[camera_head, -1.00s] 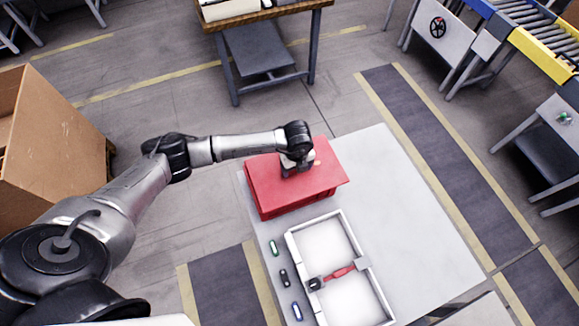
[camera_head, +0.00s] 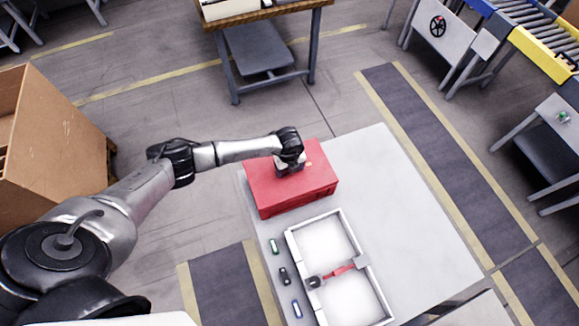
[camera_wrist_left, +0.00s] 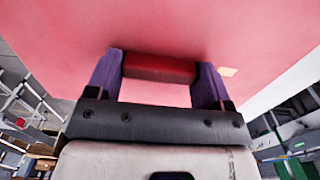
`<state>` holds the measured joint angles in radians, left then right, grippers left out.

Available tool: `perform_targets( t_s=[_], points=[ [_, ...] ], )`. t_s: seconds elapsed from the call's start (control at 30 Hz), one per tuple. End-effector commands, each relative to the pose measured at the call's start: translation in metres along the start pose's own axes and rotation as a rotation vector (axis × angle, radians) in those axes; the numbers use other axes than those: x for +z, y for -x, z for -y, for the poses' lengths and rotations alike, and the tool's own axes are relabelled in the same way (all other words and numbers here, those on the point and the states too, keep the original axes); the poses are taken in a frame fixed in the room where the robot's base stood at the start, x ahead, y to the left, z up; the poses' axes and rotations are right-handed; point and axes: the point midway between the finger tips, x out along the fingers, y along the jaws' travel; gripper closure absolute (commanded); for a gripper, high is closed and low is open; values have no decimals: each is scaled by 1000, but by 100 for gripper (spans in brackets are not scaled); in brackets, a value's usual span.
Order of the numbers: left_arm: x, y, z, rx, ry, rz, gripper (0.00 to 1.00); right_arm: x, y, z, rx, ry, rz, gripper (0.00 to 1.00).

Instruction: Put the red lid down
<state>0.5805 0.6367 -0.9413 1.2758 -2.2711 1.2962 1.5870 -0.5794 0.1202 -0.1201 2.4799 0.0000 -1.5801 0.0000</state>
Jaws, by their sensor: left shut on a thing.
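The red lid (camera_head: 312,172) lies over a red box (camera_head: 300,203) near the back left of the grey table. Its edges look roughly lined up with the box walls; whether it touches all round I cannot tell. My left gripper (camera_head: 288,166) is above the lid, pointing down. In the left wrist view my left gripper (camera_wrist_left: 160,70) has its two purple fingers at the ends of the lid's red handle (camera_wrist_left: 158,67) and is shut on it. The lid's pink-red top (camera_wrist_left: 240,35) fills much of that view. The inside of the box is hidden. My right gripper is not in view.
A white-framed tray (camera_head: 328,217) stands in front of the box, with a red and black tool (camera_head: 340,271) across it. The table's right side (camera_head: 420,220) is clear.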

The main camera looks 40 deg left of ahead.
Motion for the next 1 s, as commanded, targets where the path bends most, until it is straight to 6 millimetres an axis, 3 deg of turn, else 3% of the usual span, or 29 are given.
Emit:
perform_targets(
  t_s=[0.23, 0.27, 0.5, 0.77, 1.0],
  points=[
    [0, -5, 0, 0, 0, 0, 53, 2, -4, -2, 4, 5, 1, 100],
    [0, -4, 0, 0, 0, 0, 23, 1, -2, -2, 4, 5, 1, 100],
    [0, -3, 0, 0, 0, 0, 0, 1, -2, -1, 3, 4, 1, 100],
    [0, -1, 0, 0, 0, 0, 0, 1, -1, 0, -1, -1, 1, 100],
    [1, 25, 0, -3, -2, 3, 0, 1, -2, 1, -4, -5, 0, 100]
  ],
)
